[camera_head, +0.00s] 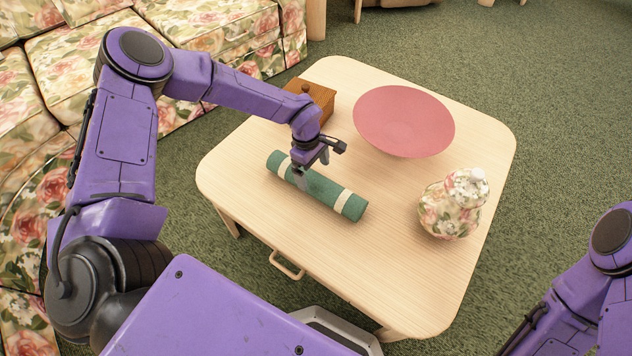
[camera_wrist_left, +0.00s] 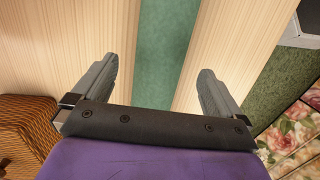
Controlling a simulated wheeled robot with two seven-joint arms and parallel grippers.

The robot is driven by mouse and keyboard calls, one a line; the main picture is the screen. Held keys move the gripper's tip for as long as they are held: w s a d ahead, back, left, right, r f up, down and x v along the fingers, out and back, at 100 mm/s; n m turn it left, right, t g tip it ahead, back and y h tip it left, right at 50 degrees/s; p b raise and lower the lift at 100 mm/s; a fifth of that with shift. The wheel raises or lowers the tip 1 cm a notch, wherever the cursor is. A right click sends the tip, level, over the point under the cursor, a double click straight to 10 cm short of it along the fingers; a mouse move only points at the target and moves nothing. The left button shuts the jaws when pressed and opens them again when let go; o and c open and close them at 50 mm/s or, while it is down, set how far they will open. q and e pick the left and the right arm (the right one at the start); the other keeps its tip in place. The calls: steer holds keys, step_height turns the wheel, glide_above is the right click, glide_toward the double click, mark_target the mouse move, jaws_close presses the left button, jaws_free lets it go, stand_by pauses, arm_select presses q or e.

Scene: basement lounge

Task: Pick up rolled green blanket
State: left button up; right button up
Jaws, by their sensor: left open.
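The rolled green blanket (camera_head: 328,190) lies on the wooden table (camera_head: 390,260), with a pale band near each end. My left gripper (camera_head: 301,182) is over the blanket, left of its middle, pointing down. In the left wrist view the green blanket (camera_wrist_left: 166,50) runs between the two open fingers (camera_wrist_left: 160,82), with pale table on both sides. The fingers straddle it without visible contact; I cannot tell their exact height. My right arm (camera_head: 600,290) shows at the right edge, but its gripper is out of view.
A pink bowl (camera_head: 404,118) stands behind the blanket, and a floral lidded jar (camera_head: 452,205) stands to its right. A brown woven box (camera_head: 312,98) is near the left gripper; it also shows in the left wrist view (camera_wrist_left: 28,128). A floral sofa (camera_head: 200,30) lies beyond the table's left side.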

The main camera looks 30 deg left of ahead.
mark_target(314, 176)
arm_select(q)
steer(key=f, duration=0.4)
steer(key=f+b, duration=0.1)
steer(key=f, duration=0.1)
steer(key=shift+d+f, duration=0.1)
steer(key=shift+d, duration=0.25)
steer(key=shift+s, duration=0.1)
steer(key=c, duration=1.1)
steer(key=shift+r, duration=0.45)
step_height(314, 176, up, 3)
steer(key=shift+f+p, duration=0.1)
steer(key=shift+p, duration=0.3)
steer(key=s+d+r+p, duration=0.1)
steer(key=s+d+r, duration=0.1)
steer(key=s+r, duration=0.1)
steer(key=s+d+r, duration=0.2)
steer(key=s+r, duration=0.1)
steer(key=s, duration=0.2)
steer(key=s+d+r+p, duration=0.1)
steer(key=s+d+r, duration=0.2)
steer(key=s, duration=0.1)
steer(key=shift+r+p, duration=0.25)
steer(key=shift+p, duration=0.05)
